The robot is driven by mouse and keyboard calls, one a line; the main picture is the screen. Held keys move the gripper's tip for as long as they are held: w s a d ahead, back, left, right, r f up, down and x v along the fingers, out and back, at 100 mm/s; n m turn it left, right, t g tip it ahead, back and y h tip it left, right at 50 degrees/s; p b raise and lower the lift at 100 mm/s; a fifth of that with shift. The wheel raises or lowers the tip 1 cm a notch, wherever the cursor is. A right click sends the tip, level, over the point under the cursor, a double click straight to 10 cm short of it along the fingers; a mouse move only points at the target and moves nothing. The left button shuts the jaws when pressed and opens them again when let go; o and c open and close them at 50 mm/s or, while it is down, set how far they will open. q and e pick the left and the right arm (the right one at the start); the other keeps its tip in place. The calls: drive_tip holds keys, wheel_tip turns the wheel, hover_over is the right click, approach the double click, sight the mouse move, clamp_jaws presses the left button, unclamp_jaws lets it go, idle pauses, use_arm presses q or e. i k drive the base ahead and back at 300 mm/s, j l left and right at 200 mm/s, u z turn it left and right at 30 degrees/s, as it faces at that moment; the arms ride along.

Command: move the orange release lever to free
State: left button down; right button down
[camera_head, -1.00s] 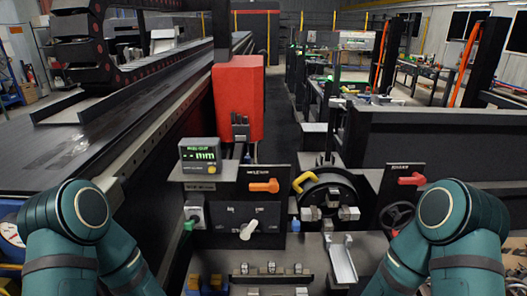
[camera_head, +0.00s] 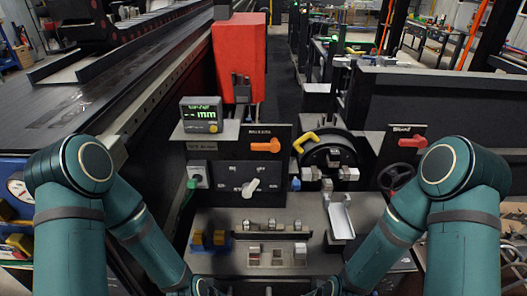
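The orange release lever (camera_head: 266,146) is mounted on the upper black panel (camera_head: 240,134) near the middle of the console. Its handle lies roughly level; the small lettering above it is too blurred to read. Both of my forearms reach down and inward to the bottom edge, well below and apart from the lever. My fingers are outside the picture, so their opening is hidden. Nothing of mine touches the lever.
Below the lever is a white knob (camera_head: 250,188). A green-lit mm display (camera_head: 201,115) stands to its left. A yellow handle (camera_head: 304,141) on a round drum and a red lever (camera_head: 411,141) are to the right. Blocks and a metal channel (camera_head: 341,217) occupy the lower shelf.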

sight(274, 147)
drive_tip(key=i+l+z, duration=0.3)
drive_tip(key=l, duration=0.2)
drive_tip(key=i+l+z, duration=0.3)
drive_tip(key=i+l, duration=0.05)
drive_tip(key=l, duration=0.1)
